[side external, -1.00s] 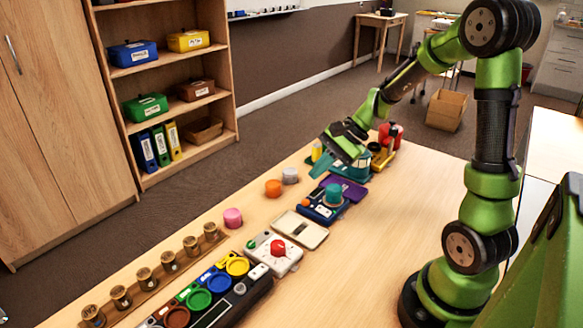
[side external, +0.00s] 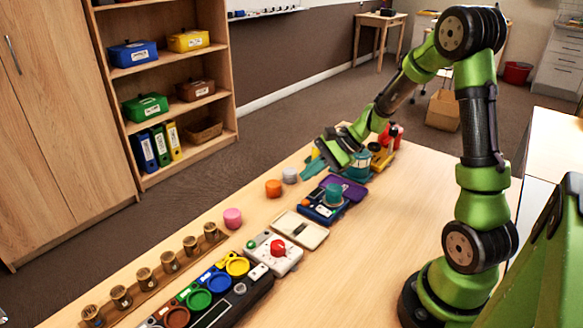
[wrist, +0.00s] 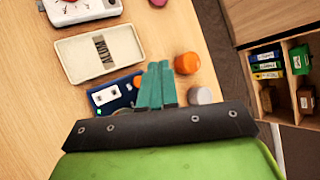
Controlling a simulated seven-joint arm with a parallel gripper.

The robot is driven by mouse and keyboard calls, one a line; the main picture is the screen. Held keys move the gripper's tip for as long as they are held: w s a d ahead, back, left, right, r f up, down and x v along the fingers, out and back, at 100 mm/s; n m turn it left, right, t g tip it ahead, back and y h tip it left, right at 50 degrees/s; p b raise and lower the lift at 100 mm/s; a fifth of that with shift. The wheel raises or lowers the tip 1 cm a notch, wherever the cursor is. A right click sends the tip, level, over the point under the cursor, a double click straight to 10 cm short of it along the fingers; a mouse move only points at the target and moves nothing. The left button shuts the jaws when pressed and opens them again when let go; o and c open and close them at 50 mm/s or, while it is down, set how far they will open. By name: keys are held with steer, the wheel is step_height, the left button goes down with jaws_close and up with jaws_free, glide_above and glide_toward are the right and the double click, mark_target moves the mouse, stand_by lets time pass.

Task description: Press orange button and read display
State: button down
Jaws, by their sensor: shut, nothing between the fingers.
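A blue device (side external: 322,212) with a teal knob (side external: 333,192) lies on the table in the side view. In the wrist view, the blue device (wrist: 118,104) shows a pale panel (wrist: 107,95) and a small orange button (wrist: 138,81) at its edge, partly covered by my fingers. Whether the panel is the display, and any reading on it, is too small to tell. My gripper (side external: 308,168) is shut and empty, with teal fingers, above the table beyond the device. In the wrist view my gripper (wrist: 158,68) points between the orange button and a loose orange cylinder (wrist: 187,63).
The orange cylinder (side external: 273,188) and a grey one (side external: 290,175) stand left of the device. A cream tray (side external: 300,230), a white box with a red knob (side external: 274,252) and a console of coloured rounds (side external: 213,314) lie nearer. The table's right part is clear.

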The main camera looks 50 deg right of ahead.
mark_target(309, 202)
steer(key=shift+f, duration=2.65)
steer(key=shift+f, duration=0.4)
steer(key=shift+f, duration=0.45)
stand_by(0.4)
steer(key=shift+r, duration=0.9)
steer(key=shift+r, duration=2.5)
